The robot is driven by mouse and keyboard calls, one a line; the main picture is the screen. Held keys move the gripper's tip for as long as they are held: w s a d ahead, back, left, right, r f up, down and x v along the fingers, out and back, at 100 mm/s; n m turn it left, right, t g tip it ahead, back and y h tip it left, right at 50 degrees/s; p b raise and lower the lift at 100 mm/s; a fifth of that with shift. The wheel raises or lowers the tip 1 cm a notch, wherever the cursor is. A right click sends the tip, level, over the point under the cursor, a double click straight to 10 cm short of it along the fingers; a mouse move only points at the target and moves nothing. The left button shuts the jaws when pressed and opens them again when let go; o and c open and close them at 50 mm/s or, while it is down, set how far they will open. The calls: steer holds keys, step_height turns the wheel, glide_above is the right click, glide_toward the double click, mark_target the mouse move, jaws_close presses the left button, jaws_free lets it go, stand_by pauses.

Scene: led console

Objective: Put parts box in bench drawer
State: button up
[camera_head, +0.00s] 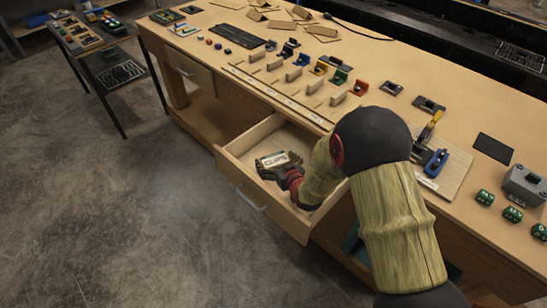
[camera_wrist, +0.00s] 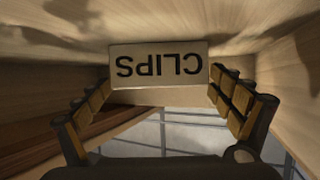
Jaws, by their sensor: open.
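The parts box (camera_head: 273,159) is a small pale box with "CLIPS" printed in dark letters. The wrist view shows it (camera_wrist: 159,66) with the lettering upside down. The bench drawer (camera_head: 246,190) is pulled out, with pale wooden walls and a metal handle on its front. My gripper (camera_head: 277,172) is inside the drawer's opening, right at the box. In the wrist view its two fingers (camera_wrist: 160,100) are spread, one on each side below the box. The box appears to be in the drawer; I cannot tell whether it rests on the drawer floor.
The workbench top (camera_head: 200,80) carries small coloured clamps, wooden blocks and several green dice-like cubes (camera_head: 512,214) at the right. A side table (camera_head: 95,45) stands far left. The floor before the bench is clear.

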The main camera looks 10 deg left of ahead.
mark_target(281, 166)
steer(key=p+v, duration=0.1)
steer(key=v, duration=0.5)
steer(key=s+d+r+m+g+h, duration=0.1)
steer(key=s+d+r+m+h, duration=0.15)
steer(key=d+r, duration=0.65)
steer(key=s+d+r+m+g+h, duration=0.1)
steer(key=s+d+r+h, duration=0.25)
steer(key=d+r, duration=0.55)
steer(key=s+d+r+m+g, duration=0.1)
steer(key=s+r, duration=0.3)
steer(key=s, duration=0.9)
steer(key=s+d+r+m+g, duration=0.1)
steer(key=s+d+r+g, duration=0.2)
steer(key=s, duration=1)
step_height(281, 166, up, 2)
steer(key=shift+s+d+r+h, duration=0.15)
steer(key=shift+s+d+h, duration=0.15)
steer(key=shift+d, duration=0.4)
steer(key=shift+m, duration=0.25)
steer(key=shift+c, duration=1.1)
